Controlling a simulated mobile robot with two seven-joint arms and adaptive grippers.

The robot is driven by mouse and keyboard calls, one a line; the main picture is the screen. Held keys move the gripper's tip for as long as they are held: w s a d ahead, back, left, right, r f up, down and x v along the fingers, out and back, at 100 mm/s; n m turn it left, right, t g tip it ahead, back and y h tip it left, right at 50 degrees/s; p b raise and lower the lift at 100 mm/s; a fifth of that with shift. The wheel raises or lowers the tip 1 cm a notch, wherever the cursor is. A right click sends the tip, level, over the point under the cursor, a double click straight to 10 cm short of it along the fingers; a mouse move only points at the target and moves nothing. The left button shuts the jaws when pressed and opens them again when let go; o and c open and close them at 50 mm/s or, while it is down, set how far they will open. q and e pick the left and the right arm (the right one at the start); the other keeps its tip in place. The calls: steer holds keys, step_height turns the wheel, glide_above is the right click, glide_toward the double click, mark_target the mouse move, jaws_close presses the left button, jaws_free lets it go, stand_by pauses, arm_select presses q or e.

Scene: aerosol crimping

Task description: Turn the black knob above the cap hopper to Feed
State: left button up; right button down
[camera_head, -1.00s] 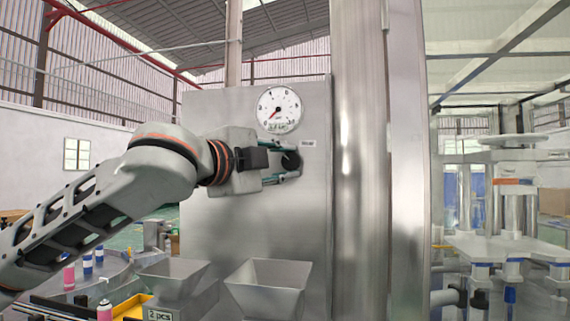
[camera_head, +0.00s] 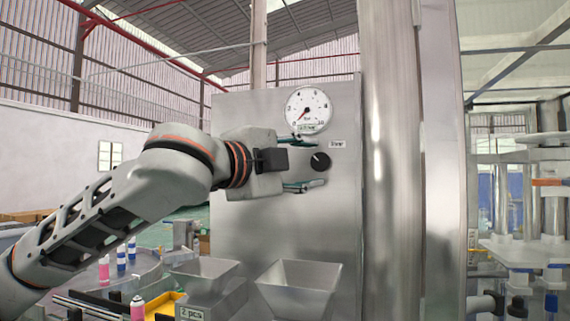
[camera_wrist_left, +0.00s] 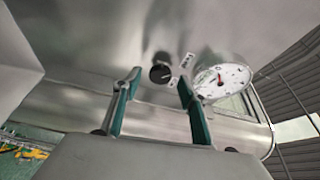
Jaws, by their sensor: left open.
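The black knob (camera_head: 320,161) sits on the front of a steel panel (camera_head: 245,225), just below a round white gauge (camera_head: 308,109). A light mark shows on the knob, but its setting is too small to read. My left gripper (camera_head: 310,163) is open and empty, its fingers spread above and below the knob's height. In the left wrist view, the knob (camera_wrist_left: 160,70) shows between and beyond the open fingertips (camera_wrist_left: 160,82), apart from both. My right gripper is not in view.
Two open metal hoppers (camera_head: 298,287) stand below the panel, the left one above a "2 pcs" label (camera_head: 192,314). A thick steel column (camera_head: 392,170) rises right of the panel. Pink and blue-white cans (camera_head: 137,307) stand at lower left.

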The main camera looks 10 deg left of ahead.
arm_select(q)
steer(key=v, duration=0.9)
steer(key=shift+s+a, duration=0.2)
steer(key=shift+s, duration=0.15)
